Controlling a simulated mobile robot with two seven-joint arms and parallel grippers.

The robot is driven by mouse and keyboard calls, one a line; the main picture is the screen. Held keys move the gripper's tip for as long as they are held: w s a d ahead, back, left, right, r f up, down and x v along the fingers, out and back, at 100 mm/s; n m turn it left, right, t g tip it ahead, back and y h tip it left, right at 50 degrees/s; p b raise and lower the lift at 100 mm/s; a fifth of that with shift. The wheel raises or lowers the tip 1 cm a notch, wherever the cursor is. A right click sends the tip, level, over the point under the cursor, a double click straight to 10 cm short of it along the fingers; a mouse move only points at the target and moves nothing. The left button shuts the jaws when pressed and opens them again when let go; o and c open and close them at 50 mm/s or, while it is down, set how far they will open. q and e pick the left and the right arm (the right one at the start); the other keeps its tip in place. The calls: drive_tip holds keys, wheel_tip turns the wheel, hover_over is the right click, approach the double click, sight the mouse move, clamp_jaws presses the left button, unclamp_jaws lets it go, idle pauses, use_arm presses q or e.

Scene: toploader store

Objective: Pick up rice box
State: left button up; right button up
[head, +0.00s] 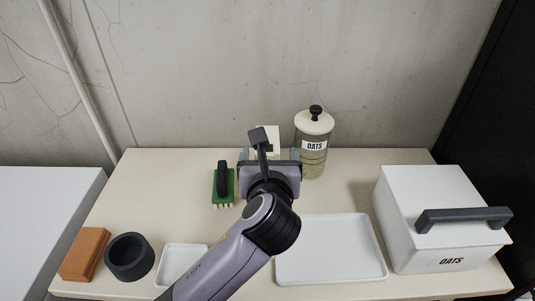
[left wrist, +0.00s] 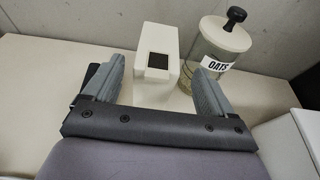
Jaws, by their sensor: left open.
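A small cream-white box (left wrist: 157,52) with a dark square on its face stands upright at the back of the table. No readable label shows on it, so I cannot tell for sure that it is the rice box. In the head view only its top (head: 268,131) shows behind my gripper. My left gripper (head: 269,155) is open and empty. In the left wrist view its two fingers (left wrist: 162,72) point toward the box, one on each side of it in the picture. The box appears just beyond the fingertips, not held. My right gripper is not in view.
A glass OATS jar (head: 313,160) stands close right of the box. A green brush (head: 222,190) lies left of my gripper. A white tray (head: 330,262), a white OATS box (head: 425,245), a small dish (head: 180,262), a dark bowl (head: 129,257) and a brown block (head: 84,253) fill the front.

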use_arm(q)
drive_tip(key=x, duration=0.6)
drive_tip(key=shift+w+a, duration=0.2)
drive_tip(key=shift+w, duration=0.05)
clamp_jaws()
drive_tip(key=shift+r, duration=0.15)
